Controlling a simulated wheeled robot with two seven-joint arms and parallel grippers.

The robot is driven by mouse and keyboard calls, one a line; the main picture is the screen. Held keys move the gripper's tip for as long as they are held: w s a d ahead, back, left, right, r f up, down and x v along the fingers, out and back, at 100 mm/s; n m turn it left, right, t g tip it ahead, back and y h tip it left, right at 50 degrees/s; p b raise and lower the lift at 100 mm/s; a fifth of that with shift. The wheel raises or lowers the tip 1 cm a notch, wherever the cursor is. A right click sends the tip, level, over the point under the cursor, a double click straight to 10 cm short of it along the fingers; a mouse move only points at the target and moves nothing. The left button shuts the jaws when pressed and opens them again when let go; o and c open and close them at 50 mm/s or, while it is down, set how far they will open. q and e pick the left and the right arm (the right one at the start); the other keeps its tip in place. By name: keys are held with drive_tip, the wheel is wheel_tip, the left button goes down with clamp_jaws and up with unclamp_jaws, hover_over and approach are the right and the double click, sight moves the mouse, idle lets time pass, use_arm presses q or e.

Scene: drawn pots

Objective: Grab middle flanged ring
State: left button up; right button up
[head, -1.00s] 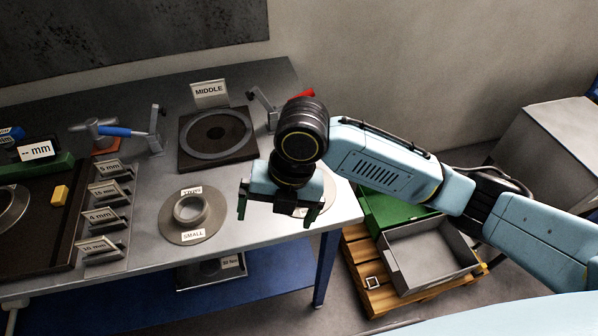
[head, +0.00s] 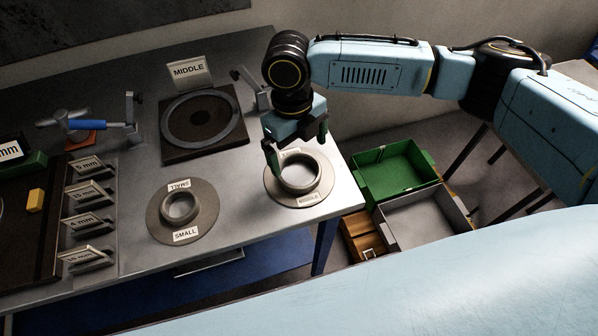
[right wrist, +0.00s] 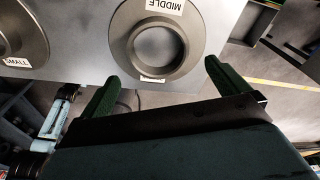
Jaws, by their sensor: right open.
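The middle flanged ring (head: 299,197) is a grey-brown disc with a raised collar and MIDDLE labels, lying near the right end of the table. In the right wrist view it shows at the top (right wrist: 191,50). My right gripper (head: 297,156) is open and empty, above the far side of this ring. In the right wrist view its green fingers (right wrist: 158,85) are spread wide, with the ring beyond them and no contact visible. My left gripper is not in view.
The small flanged ring (head: 153,228) lies to the left. A dark square fixture (head: 238,130) with a MIDDLE sign (head: 188,72) stands behind. Green (head: 418,160) and grey bins (head: 455,220) stand beyond the table's right edge.

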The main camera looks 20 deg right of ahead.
wheel_tip(320, 180, down, 6)
drive_tip(key=shift+s+r, duration=0.15)
idle(0.3)
drive_tip(key=c, duration=1.4)
drive_tip(key=shift+r, duration=0.1)
drive_tip(key=shift+c, duration=0.6)
drive_tip(key=shift+r, duration=0.25)
wheel_tip(320, 180, up, 10)
drive_tip(key=shift+f, duration=0.25)
